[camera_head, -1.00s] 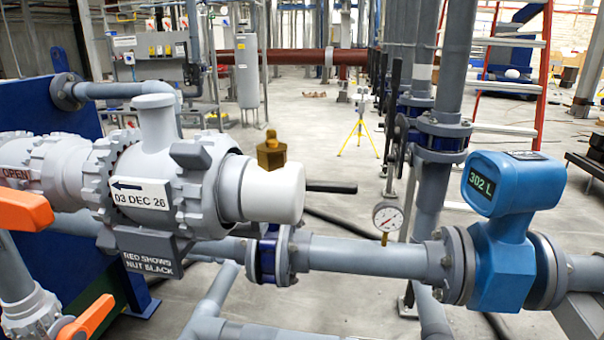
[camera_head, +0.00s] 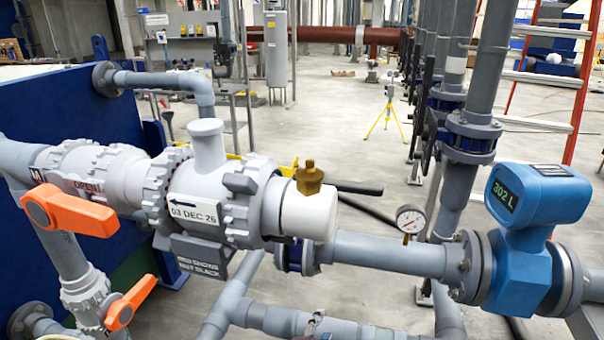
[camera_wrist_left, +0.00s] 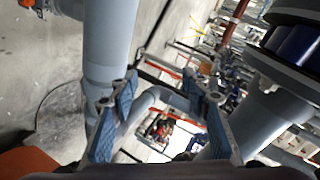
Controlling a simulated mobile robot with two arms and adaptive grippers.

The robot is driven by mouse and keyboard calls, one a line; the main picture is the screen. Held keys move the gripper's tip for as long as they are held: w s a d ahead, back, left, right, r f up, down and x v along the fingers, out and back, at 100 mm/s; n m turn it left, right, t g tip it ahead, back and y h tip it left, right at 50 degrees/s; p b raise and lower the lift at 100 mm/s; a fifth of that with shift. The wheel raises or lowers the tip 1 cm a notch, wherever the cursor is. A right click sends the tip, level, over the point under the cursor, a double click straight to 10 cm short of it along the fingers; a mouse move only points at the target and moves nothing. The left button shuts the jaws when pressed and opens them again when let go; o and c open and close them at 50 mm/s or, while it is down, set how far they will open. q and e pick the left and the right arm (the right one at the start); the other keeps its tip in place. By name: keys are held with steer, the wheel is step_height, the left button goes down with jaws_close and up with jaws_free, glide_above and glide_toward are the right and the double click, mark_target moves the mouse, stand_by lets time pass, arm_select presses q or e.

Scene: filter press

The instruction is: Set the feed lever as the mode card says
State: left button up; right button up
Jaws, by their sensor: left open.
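A large orange lever (camera_head: 70,212) sits on the grey valve at the left, lying roughly along the pipe with its tip to the right. An OPEN label is beside it. A smaller orange lever (camera_head: 130,303) slants on the lower pipe. I cannot tell which is the feed lever. No readable mode card shows. My left gripper is open and empty in the left wrist view (camera_wrist_left: 157,98), its blue-padded fingers apart near grey pipes. In the head view, a small part at the bottom edge may be its tip. My right gripper is not in view.
A large grey housing with a date tag (camera_head: 192,211) and brass nut (camera_head: 309,177) stands in the middle. A blue meter (camera_head: 532,235) reads 302 L. A gauge (camera_head: 409,219) stands on the pipe. Pipes (camera_head: 285,318) cross low in front. Open floor lies behind.

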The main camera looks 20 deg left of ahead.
arm_select(q)
steer(key=w+d+r+m+t, duration=0.1)
steer(key=r, duration=0.5)
steer(key=w+d+r+m+t+p, duration=0.1)
steer(key=w+r, duration=0.1)
steer(key=r, duration=0.5)
steer(key=w+d+r+t+h, duration=0.1)
steer(key=w+r, duration=0.1)
steer(key=r, duration=0.4)
steer(key=shift+d+r+m+t+p, duration=0.3)
steer(key=shift+r+m+p, duration=0.1)
steer(key=m+t+p, duration=0.1)
steer(key=m+t, duration=0.1)
steer(key=t, duration=0.1)
glide_toward(367, 194)
steer(key=x, duration=0.3)
steer(key=shift+h, duration=0.4)
steer(key=x, duration=0.8)
steer(key=shift+w+r+b, duration=0.1)
steer(key=shift+w+b, duration=0.2)
steer(key=shift+b, duration=0.1)
